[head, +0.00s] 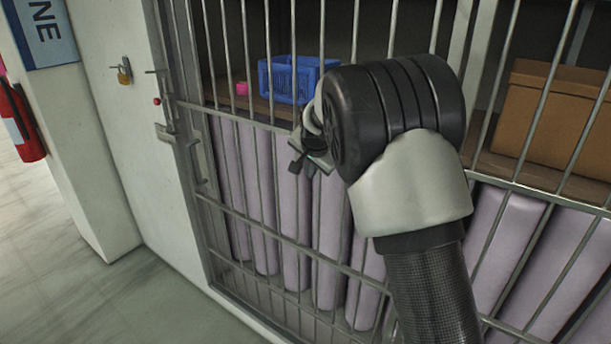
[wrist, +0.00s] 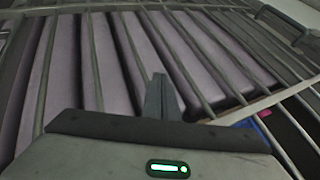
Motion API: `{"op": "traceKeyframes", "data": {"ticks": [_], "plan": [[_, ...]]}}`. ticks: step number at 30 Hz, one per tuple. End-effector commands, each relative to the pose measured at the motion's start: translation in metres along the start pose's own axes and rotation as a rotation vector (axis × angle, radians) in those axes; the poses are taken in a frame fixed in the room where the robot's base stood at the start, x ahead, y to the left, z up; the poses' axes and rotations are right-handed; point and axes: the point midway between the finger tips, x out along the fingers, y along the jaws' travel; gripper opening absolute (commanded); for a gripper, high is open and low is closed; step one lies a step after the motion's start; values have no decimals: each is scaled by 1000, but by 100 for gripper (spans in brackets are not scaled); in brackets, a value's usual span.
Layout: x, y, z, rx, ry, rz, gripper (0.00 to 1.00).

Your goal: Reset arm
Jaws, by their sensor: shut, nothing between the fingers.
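My arm rises from the bottom of the head view in front of a barred metal gate (head: 284,240). My gripper (head: 296,165) is small there and partly hidden behind my own wrist; it is close to the bars. In the wrist view my gripper's fingers (wrist: 160,97) are together with nothing held between them. The gate's bars (wrist: 97,70) and the pale purple rolls (wrist: 140,50) behind them fill most of that view. I cannot tell whether the fingers touch a bar.
Behind the bars, a blue basket (head: 290,79), a small pink item (head: 241,88) and a brown box (head: 554,112) sit on a shelf. A padlock (head: 124,71) hangs on the white wall. A red fire extinguisher (head: 22,122) is at far left. Floor (head: 100,306) is clear at lower left.

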Motion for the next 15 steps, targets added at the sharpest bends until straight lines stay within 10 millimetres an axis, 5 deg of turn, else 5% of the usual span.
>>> {"op": "traceKeyframes", "data": {"ticks": [6, 15], "plan": [[-48, 0, 0, -1, -1, 1, 0], [-85, 6, -3, -7, -6, 5, 0]]}}
